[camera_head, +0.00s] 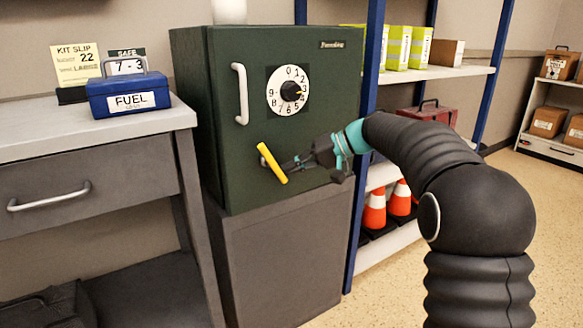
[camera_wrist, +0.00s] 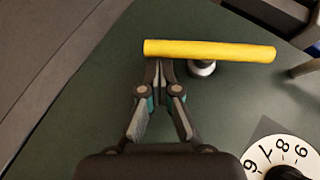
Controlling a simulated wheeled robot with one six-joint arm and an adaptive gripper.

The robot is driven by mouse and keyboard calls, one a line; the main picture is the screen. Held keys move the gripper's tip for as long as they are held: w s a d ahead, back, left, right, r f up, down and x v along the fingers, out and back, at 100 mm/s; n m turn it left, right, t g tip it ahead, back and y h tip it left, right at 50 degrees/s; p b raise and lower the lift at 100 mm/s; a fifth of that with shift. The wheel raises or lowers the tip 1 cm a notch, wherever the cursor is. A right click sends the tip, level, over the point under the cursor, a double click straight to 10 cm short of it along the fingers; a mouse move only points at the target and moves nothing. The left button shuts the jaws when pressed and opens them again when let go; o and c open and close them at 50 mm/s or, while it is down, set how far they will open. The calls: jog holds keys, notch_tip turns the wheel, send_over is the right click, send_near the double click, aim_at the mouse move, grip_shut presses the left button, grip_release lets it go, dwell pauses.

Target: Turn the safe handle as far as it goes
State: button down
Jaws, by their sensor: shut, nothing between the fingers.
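The safe (camera_head: 310,150) is a dark green box with its door closed, standing on a grey cabinet. Its handle is a yellow bar (camera_head: 271,163), tilted from upper left to lower right, low on the door. In the wrist view the yellow bar (camera_wrist: 210,51) lies across the top, with a round metal hub (camera_wrist: 201,68) behind it. My gripper (camera_head: 290,166) is at the right side of the bar. In the wrist view my gripper's (camera_wrist: 160,64) fingertips are together and empty, at the bar's left part. I cannot tell whether they touch it.
A white numbered dial (camera_head: 289,91) and a pale vertical pull (camera_head: 240,94) are on the safe door above the bar. A desk with a blue FUEL box (camera_head: 129,94) stands at left. A card reading 7 - 3 (camera_head: 127,65) is behind it. Shelves (camera_head: 433,73) stand at right.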

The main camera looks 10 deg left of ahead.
jog(key=w+d+r+p, duration=0.1)
jog(key=p, duration=0.1)
jog(key=w+d+r+p, duration=0.1)
jog(key=w+p, duration=0.1)
jog(key=shift+d+r, duration=0.1)
jog(key=shift+r, duration=0.3)
jog(key=f+v, duration=0.1)
jog(key=v, duration=0.8)
jog(key=shift+d, duration=0.5)
